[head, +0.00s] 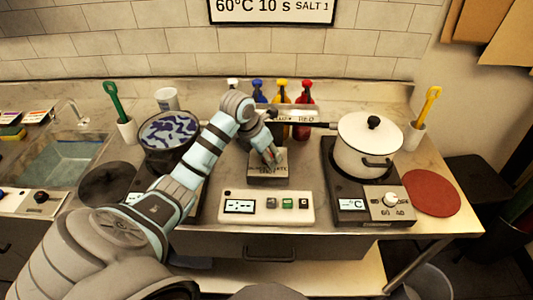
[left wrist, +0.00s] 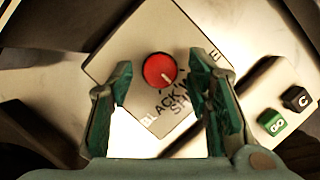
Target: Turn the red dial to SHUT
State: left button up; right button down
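The red dial (left wrist: 159,69) sits on top of a pale square box (left wrist: 118,38), with a white pointer line toward its lower right in the left wrist view. Dark lettering lies below the dial, partly legible, with what looks like "SH" at its end; the right finger partly covers this side. The box (head: 268,180) stands mid-counter in the head view, where my gripper hides the dial. My left gripper (left wrist: 161,66) is open above the box, its green-lined fingers on either side of the dial with gaps. It also shows in the head view (head: 271,158). My right gripper is not in view.
A white panel with buttons (head: 265,207) lies in front of the box. A lidded white pot (head: 366,148) stands on a right hotplate, a blue-patterned pot (head: 167,131) on the left. Several bottles (head: 303,108) stand behind. A red round mat (head: 431,193) lies far right.

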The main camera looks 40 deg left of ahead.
pick_arm(q)
jog(key=v, duration=1.2)
jog(key=shift+w, duration=0.1)
